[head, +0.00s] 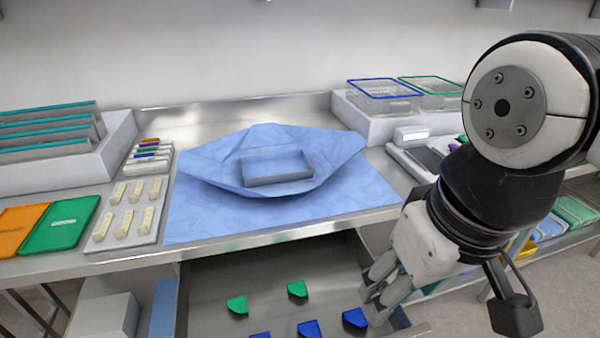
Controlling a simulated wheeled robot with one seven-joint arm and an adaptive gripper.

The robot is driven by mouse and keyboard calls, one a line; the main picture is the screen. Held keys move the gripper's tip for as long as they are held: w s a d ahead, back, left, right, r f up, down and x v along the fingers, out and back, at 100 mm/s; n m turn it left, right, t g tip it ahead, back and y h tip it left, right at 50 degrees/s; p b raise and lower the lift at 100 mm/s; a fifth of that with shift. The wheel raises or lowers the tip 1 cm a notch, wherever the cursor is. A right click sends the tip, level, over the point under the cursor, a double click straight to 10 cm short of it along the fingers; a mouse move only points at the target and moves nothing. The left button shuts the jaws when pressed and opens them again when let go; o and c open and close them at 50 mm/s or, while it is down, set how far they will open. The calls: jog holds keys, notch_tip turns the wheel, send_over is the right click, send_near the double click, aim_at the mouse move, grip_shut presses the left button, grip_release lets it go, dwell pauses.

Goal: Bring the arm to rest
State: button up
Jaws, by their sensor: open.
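My gripper (378,291) hangs at the lower right, fingers pointing down and to the left, in front of the steel bench and over the right side of an open drawer (210,290). It is open, with nothing seen between its fingers. My arm comes in from the right edge, bent at a large pale joint. The fingertips are close to a blue wedge-shaped piece (354,318) in the picture; whether they touch it I cannot tell.
A grey tray (277,180) sits on blue wrap (340,205) on the bench. Green (237,305) and blue pieces lie in the drawer. Wire baskets (430,93) stand back right; a rack (50,165) and green (62,223) and orange (20,228) trays are left.

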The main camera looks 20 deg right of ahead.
notch_tip(320, 180, up, 9)
jog(key=t+p, duration=0.1)
jog(key=p, duration=0.6)
jog(key=shift+t+p, duration=0.4)
jog(key=shift+d+r, duration=0.1)
